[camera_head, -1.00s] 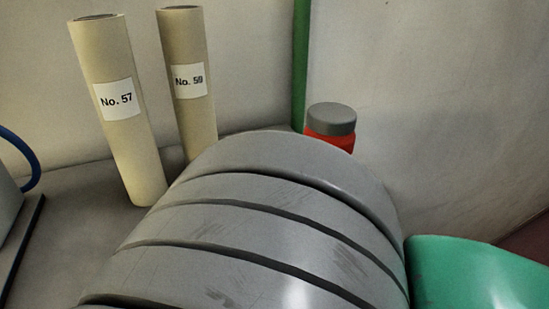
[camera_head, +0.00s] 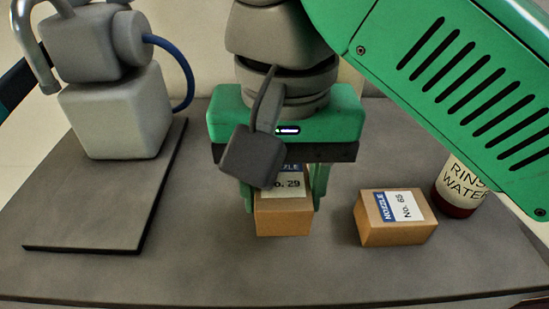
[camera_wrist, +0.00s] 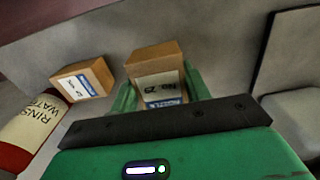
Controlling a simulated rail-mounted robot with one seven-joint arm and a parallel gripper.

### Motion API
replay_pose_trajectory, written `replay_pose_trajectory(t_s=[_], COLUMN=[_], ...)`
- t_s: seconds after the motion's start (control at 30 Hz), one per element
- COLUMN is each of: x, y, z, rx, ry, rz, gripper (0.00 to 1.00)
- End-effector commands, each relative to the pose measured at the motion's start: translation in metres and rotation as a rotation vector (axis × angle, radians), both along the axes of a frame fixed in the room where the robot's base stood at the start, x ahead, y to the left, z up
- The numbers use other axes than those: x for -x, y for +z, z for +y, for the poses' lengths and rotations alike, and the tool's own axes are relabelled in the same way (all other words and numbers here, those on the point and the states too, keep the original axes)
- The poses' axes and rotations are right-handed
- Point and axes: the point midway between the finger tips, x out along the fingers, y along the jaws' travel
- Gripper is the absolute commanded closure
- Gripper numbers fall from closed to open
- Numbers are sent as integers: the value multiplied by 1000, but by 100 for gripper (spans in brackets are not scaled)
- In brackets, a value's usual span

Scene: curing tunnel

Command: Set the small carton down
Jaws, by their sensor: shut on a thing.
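A small brown carton marked "NOZZLE No. 29" (camera_head: 284,220) is between the two green fingers of my gripper (camera_head: 284,204), which is shut on it. The carton looks upright and is over the grey bench top (camera_head: 180,270). I cannot tell whether its underside touches the bench. The dark wrist part hides the left of its label. In the wrist view the carton (camera_wrist: 155,64) sits between the fingers (camera_wrist: 158,92). A second carton, "NOZZLE No. 65" (camera_head: 393,228), stands apart on the bench to the right; it also shows in the wrist view (camera_wrist: 76,84).
A bottle labelled "RINSE WATER" (camera_head: 462,185) stands behind and right of carton No. 65. At the left, a grey machine (camera_head: 115,115) with a blue hose stands on a dark plate (camera_head: 95,215). The bench between the plate and my gripper is clear, as is its front strip.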

Motion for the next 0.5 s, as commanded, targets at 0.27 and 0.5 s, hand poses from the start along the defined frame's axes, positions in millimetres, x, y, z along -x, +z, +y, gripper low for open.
replay_pose_trajectory(t_s=[0.27,0.5], x=[0,0], y=[-28,-42], z=[0,0], rx=[1,1], ry=[-1,0], rz=[0,-1], gripper=[77,77])
